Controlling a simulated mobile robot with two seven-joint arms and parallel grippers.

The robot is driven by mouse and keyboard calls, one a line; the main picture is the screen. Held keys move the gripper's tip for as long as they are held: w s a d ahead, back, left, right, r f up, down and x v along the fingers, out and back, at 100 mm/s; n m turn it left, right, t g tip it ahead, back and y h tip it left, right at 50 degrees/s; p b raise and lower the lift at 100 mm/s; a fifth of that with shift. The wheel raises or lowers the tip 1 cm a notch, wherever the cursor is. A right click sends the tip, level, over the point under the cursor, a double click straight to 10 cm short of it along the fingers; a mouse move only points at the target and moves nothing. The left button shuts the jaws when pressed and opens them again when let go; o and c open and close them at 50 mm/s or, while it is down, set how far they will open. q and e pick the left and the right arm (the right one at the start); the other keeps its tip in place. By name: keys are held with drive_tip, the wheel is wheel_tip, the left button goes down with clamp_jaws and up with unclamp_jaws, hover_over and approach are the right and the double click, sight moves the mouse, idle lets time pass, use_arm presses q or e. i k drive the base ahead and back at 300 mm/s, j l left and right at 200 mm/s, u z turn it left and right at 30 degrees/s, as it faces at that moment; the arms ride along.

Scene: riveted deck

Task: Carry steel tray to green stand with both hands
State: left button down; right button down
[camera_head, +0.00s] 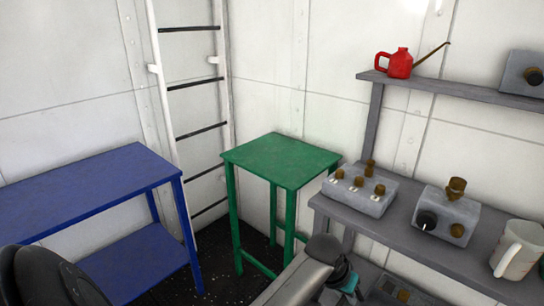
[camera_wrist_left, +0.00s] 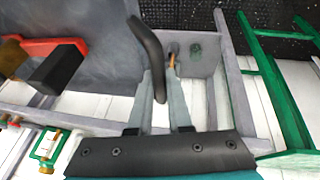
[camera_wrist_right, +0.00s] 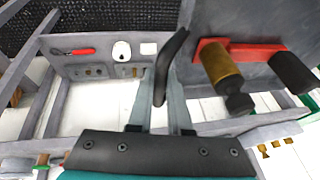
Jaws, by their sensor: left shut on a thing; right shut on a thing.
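The green stand (camera_head: 282,158) is in the middle of the head view, its top bare. Green legs also show at the right of the left wrist view (camera_wrist_left: 268,75). The steel tray is outside the head view. It shows as a grey plate in the left wrist view (camera_wrist_left: 110,30) and in the right wrist view (camera_wrist_right: 222,20). My left gripper (camera_wrist_left: 159,82) is shut on a dark curved tray handle (camera_wrist_left: 150,50). My right gripper (camera_wrist_right: 167,80) is shut on the other dark handle (camera_wrist_right: 171,60). A red fitting (camera_wrist_right: 240,54) with brass and black cylinders is on the tray.
A blue table (camera_head: 95,185) stands left of the stand, a ladder (camera_head: 190,85) behind. A grey shelf unit (camera_head: 420,238) at right holds control boxes (camera_head: 360,192), a mug (camera_head: 516,250) and a red oil can (camera_head: 399,64). Dark floor shows between blue table and stand.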

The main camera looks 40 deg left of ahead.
sight(281, 155)
drive_tip(key=j, duration=2.15)
